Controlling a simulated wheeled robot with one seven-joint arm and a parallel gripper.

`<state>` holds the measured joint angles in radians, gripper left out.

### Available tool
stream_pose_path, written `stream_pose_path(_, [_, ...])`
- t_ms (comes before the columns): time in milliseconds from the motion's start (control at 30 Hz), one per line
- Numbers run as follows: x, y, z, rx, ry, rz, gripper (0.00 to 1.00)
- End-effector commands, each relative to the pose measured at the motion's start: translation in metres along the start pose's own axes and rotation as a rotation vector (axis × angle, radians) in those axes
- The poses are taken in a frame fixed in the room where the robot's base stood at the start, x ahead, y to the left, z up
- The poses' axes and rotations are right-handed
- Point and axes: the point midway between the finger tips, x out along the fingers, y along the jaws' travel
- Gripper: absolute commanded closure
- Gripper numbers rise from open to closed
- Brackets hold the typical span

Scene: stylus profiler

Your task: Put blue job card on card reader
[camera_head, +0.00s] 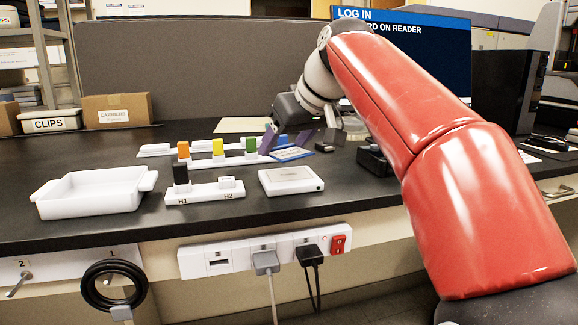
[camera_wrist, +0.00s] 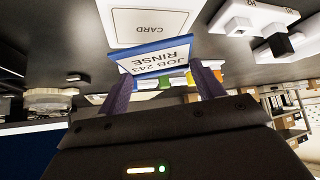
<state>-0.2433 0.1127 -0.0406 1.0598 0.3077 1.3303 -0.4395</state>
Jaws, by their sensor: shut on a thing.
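The blue job card (camera_head: 292,154), with a white label, is held by my gripper (camera_head: 286,147) above the bench. In the wrist view the card (camera_wrist: 158,58) reads "JOB 243 RINSE" and sits between the two purple fingers of my gripper (camera_wrist: 163,75). The white card reader (camera_head: 291,181) lies flat on the black bench, in front of and below the card in the head view. Its top, marked "CARD", shows in the wrist view (camera_wrist: 150,22) just beyond the card's edge. The card appears tilted and apart from the reader.
A white holder (camera_head: 204,191) marked H1 and H2 stands left of the reader, with a black upright piece at H1. Behind it is a rack with orange (camera_head: 183,149), yellow and green pieces. A white tray (camera_head: 92,197) is at left. A screen (camera_head: 430,50) stands behind my arm.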

Motion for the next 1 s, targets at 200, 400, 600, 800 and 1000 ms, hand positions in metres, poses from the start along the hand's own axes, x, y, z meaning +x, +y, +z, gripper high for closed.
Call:
stream_pose_path(200, [0.030,0.006,0.020,-0.001,-0.001,-0.001,0.74])
stream_pose_path(400, [0.029,0.006,0.020,-0.001,0.000,-0.002,0.74])
stream_pose_path(600, [0.031,0.006,0.022,-0.001,-0.001,-0.002,0.74])
stream_pose_path(800, [0.030,0.006,0.021,-0.001,0.000,-0.002,0.11])
stream_pose_path(1000, [0.030,0.006,0.021,-0.001,0.000,-0.002,0.11])
